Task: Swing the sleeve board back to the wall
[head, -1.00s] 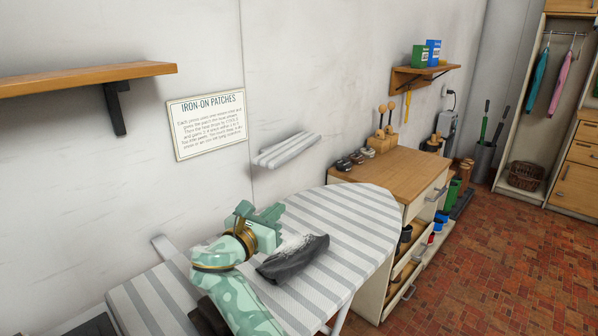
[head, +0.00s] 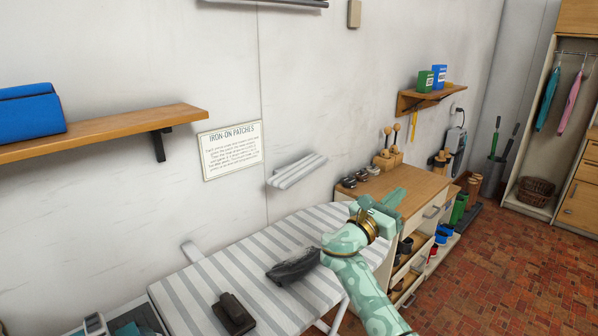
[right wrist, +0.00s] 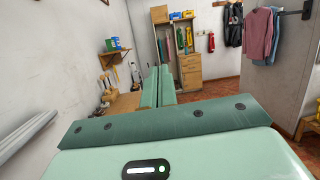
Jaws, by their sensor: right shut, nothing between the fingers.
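The sleeve board (head: 297,170) is a small, narrow, grey-and-white striped board at the wall, above the far side of the large ironing board (head: 215,268). Its striped top shows; I cannot tell its exact angle to the wall. A striped edge that looks like the sleeve board (right wrist: 25,132) shows at the left of the right wrist view. My right gripper (head: 387,207) is to the right of the sleeve board and apart from it, over the ironing board's far end near the cabinet. Its fingers (right wrist: 157,86) are together and empty. My left gripper is not in view.
A dark cloth (head: 292,268) and a dark block (head: 233,313) lie on the ironing board. A wooden-topped cabinet (head: 400,183) with open drawers stands beyond. An iron-on patches sign (head: 231,150) and a wooden shelf (head: 110,130) are on the wall.

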